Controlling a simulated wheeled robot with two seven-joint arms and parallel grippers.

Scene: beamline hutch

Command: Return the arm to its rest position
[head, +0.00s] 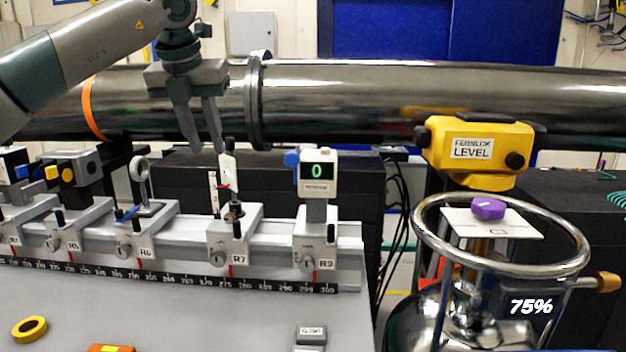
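My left arm (90,50) comes in from the upper left. Its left gripper (206,148) points down in front of the dark pipe, with a gap between its two fingers and nothing seen between them. The fingertips are just above and to the left of a small white upright piece (228,168) on the carrier marked R7 (235,245). They look apart from it, but I cannot tell the depth gap. My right gripper is not in view.
The rail (175,275) also bears carriers R6 (140,235) and R9 (315,240), the latter under a display reading 0 (317,172). A large pipe (350,100) runs behind. A yellow level (480,148) and a ringed vessel (582,245) stand right. Small items lie on the front table.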

